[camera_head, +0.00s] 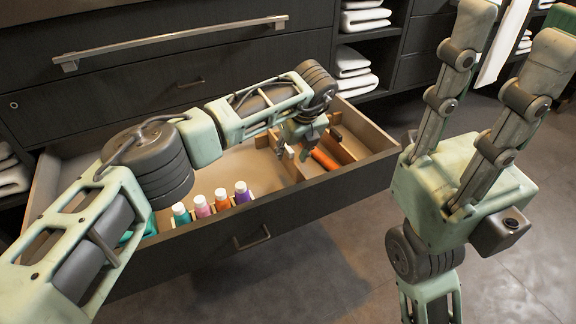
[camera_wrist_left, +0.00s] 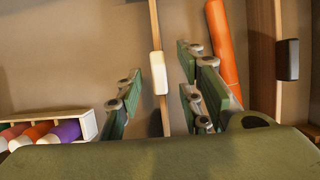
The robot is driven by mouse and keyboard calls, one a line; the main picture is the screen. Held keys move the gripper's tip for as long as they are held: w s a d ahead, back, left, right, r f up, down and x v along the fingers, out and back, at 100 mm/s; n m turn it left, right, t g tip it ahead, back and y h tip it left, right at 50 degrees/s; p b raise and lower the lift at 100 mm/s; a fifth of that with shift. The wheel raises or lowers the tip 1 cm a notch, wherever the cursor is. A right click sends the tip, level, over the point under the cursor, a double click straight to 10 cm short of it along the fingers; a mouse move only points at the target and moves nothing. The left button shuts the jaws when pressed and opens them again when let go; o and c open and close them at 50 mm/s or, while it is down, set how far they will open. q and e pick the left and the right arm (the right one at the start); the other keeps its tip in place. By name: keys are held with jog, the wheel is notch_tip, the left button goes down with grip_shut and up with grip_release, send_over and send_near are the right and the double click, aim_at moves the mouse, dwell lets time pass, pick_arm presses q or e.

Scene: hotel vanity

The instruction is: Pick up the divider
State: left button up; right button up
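A thin wooden divider with a white block (camera_wrist_left: 160,80) on it stands in the open drawer. In the left wrist view it runs between the spread fingers of my left gripper (camera_wrist_left: 158,92), with a gap visible on both sides. In the head view my left gripper (camera_head: 297,143) reaches down into the drawer's right part and partly hides this divider. A second wooden divider with a black block (camera_wrist_left: 288,60) stands to the right. My right gripper (camera_head: 508,75) is open and empty, outside the drawer at the right, fingers pointing up.
The drawer (camera_head: 200,262) is pulled out. An orange cylinder (camera_wrist_left: 222,45) lies between the two dividers, close to the gripper's right finger. Several capped bottles (camera_head: 222,200) stand along the drawer's front left. Folded towels (camera_head: 352,70) fill shelves behind.

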aim_at(288, 159)
pick_arm(q)
jog(key=shift+b+x, duration=0.55)
jog(key=shift+x, duration=0.9)
jog(key=shift+r, duration=0.1)
grip_shut()
